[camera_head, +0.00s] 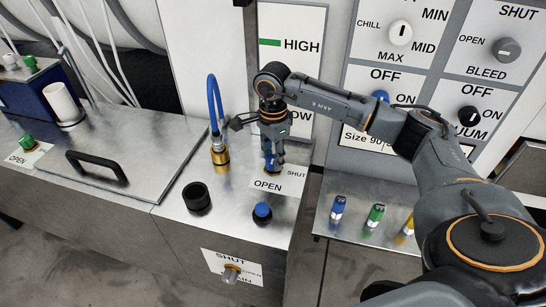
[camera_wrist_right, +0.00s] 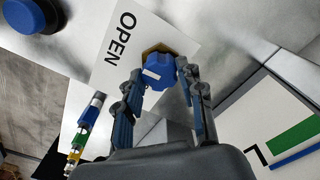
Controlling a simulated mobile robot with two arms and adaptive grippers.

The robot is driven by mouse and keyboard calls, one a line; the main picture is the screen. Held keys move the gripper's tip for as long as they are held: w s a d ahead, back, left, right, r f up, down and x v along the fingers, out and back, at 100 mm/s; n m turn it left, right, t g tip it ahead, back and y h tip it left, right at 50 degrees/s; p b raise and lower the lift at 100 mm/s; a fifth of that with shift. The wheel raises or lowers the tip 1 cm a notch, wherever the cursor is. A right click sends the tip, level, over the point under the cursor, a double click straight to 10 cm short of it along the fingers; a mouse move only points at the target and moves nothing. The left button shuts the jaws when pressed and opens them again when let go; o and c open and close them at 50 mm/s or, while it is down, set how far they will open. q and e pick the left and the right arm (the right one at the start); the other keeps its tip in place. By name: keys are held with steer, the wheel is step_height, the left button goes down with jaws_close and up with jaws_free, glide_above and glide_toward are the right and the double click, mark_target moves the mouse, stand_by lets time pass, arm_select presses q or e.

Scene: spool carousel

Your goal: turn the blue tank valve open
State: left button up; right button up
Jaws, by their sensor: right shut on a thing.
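The blue tank valve (camera_wrist_right: 160,72) is a blue knob with a white mark on its side and a brass-coloured base, in the right wrist view. It stands on a white label (camera_head: 275,186) reading OPEN and SHUT, on the steel top. In the head view my gripper mostly hides the knob. My right gripper (camera_head: 272,160) reaches down over the valve. In the right wrist view the fingers of the right gripper (camera_wrist_right: 166,76) are shut on the knob, one on each side. The white mark faces left there. My left gripper is in neither view.
A blue button (camera_head: 262,212) and a black ring (camera_head: 196,198) stand in front of the valve. A brass fitting (camera_head: 220,158) with a blue hose is to its left. Blue, green and yellow pieces (camera_head: 375,215) lie on the right shelf. A knob panel (camera_head: 450,70) rises behind.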

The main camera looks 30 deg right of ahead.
steer(key=shift+m, duration=0.5)
steer(key=o, duration=1.2)
steer(key=shift+c, duration=0.2)
steer(key=shift+r, duration=0.1)
step_height(320, 180, up, 12)
